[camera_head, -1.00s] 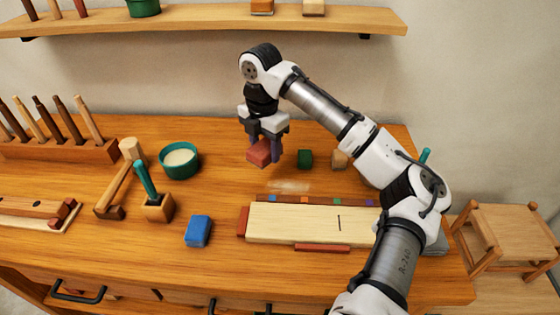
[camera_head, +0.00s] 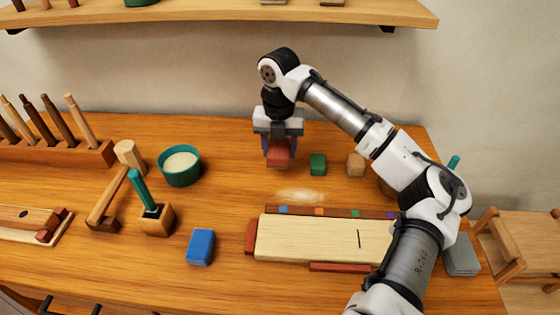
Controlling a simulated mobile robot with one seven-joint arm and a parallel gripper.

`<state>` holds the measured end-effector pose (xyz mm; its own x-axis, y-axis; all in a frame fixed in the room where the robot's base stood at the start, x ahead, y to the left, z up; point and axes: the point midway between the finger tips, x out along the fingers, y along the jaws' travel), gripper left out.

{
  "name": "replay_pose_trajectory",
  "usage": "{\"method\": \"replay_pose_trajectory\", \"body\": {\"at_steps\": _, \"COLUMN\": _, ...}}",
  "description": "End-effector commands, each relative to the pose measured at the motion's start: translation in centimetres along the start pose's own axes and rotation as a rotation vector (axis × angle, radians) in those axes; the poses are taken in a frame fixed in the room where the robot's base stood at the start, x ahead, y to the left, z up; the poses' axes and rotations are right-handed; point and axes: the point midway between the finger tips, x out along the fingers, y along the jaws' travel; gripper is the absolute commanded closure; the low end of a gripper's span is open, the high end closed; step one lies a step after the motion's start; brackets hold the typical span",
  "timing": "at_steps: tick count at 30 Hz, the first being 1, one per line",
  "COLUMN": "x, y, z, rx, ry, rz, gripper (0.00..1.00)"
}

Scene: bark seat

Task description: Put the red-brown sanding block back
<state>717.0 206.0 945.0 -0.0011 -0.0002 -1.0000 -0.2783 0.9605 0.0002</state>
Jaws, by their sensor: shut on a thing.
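The red-brown sanding block (camera_head: 278,157) is between the fingers of my gripper (camera_head: 279,152), at the back of the workbench. My gripper points down and is shut on it. The block is at or just above the bench top; I cannot tell if it touches. A green block (camera_head: 318,164) and a tan block (camera_head: 355,164) stand in a row to its right. A blue block (camera_head: 201,246) lies apart at the front of the bench.
A pale board (camera_head: 325,238) with a strip of coloured squares (camera_head: 330,211) lies in front of the blocks. A teal bowl (camera_head: 180,167), a mallet (camera_head: 110,195) and a wooden holder (camera_head: 157,219) stand to the left. A shelf (camera_head: 230,16) hangs above. A grey block (camera_head: 461,256) lies at the right.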

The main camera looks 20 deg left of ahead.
Motion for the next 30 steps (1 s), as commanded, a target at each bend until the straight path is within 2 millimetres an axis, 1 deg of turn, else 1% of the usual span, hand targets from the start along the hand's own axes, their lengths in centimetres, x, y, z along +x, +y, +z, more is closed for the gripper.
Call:
{"method": "replay_pose_trajectory", "body": {"at_steps": 1, "x": 0.5, "y": 0.0, "z": 0.0, "rx": 0.0, "ry": 0.001, "rz": 0.0, "gripper": 0.72}}
{"method": "replay_pose_trajectory", "body": {"at_steps": 7, "x": 2.1, "y": 0.0, "z": 0.0, "rx": 0.001, "ry": -0.001, "rz": -0.001, "gripper": 0.72}}
{"method": "replay_pose_trajectory", "body": {"at_steps": 13, "x": 4.7, "y": 0.0, "z": 0.0, "rx": 0.003, "ry": 0.001, "rz": 0.0, "gripper": 0.72}}
{"method": "replay_pose_trajectory", "body": {"at_steps": 24, "x": 5.4, "y": 0.0, "z": 0.0, "rx": 0.002, "ry": -0.001, "rz": 0.0, "gripper": 0.72}}
{"method": "replay_pose_trajectory", "body": {"at_steps": 25, "x": 5.3, "y": 0.0, "z": 0.0, "rx": 0.002, "ry": -0.001, "rz": 0.0, "gripper": 0.46}}
{"method": "replay_pose_trajectory", "body": {"at_steps": 29, "x": 5.3, "y": 0.0, "z": 0.0, "rx": 0.002, "ry": -0.001, "rz": 0.0, "gripper": 0.29}}
{"method": "replay_pose_trajectory", "body": {"at_steps": 30, "x": 5.3, "y": 0.0, "z": 0.0, "rx": 0.002, "ry": -0.001, "rz": 0.0, "gripper": 0.29}}
